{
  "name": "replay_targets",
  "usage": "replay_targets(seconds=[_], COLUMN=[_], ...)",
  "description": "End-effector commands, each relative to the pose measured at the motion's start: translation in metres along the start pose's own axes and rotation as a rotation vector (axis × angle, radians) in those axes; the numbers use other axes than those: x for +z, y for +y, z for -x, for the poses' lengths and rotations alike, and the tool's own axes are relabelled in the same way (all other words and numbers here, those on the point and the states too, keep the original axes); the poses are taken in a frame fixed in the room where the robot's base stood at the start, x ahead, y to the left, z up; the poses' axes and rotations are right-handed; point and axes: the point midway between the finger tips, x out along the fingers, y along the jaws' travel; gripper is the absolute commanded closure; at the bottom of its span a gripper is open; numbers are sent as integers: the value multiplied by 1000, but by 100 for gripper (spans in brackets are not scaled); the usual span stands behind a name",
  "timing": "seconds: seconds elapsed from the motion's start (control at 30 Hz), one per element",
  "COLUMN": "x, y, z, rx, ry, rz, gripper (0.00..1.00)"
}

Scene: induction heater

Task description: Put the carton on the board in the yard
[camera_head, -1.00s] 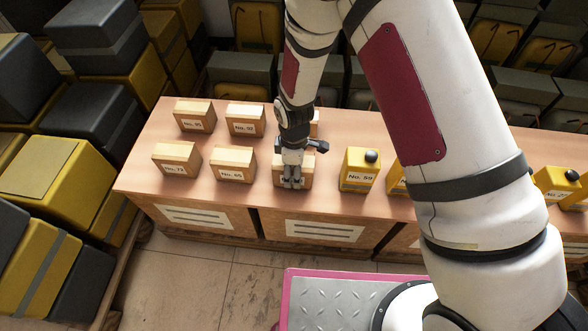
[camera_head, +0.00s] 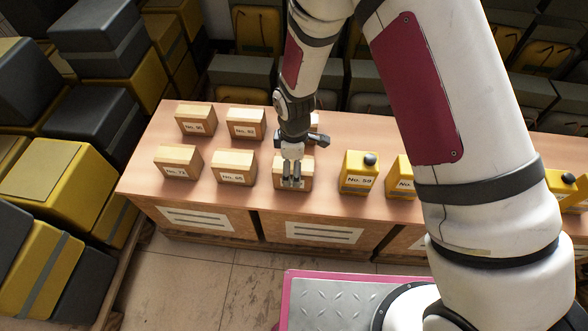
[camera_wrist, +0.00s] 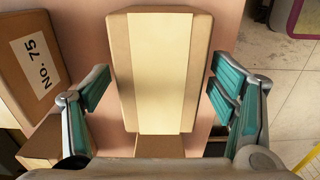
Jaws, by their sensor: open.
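A tan cardboard carton (camera_head: 307,173) stands in the front row on the long wooden bench, right of the carton marked No. 65. It fills the middle of the wrist view (camera_wrist: 160,60), its pale tape strip facing the camera. My gripper (camera_head: 291,183) is over this carton and hides much of its front and label. In the wrist view my gripper (camera_wrist: 159,92) is open, with one teal finger pad on each side of the carton and a gap on both sides. I cannot make out a board in the yard in these views.
Several similar cartons stand close by, including the front neighbour (camera_head: 234,166) and one behind my gripper (camera_head: 315,126). A yellow box No. 59 (camera_head: 359,173) with a black knob stands to the right. Stacked crates (camera_head: 60,178) fill the left. Floor (camera_head: 185,275) is bare before the bench (camera_head: 335,205).

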Motion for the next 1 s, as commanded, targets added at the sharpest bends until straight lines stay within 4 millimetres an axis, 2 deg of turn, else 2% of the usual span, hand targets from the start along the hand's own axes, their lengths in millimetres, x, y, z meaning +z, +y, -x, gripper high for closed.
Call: replay_targets(seconds=[0.03, 0.1, 0.3, 0.5, 0.83, 0.93, 1.0], x=[0, 0, 0, 0, 2, 10, 21], y=[0, 0, 0, 0, 0, 3, 4], z=[15, 30, 65, 82, 86, 103, 125], rx=[2, 3, 3, 1, 1, 9, 17], ry=[1, 2, 1, 0, -1, -3, -6], rz=[0, -1, 0, -1, -7, -44, -99], gripper=[22, 22, 22, 22, 22, 22, 22])
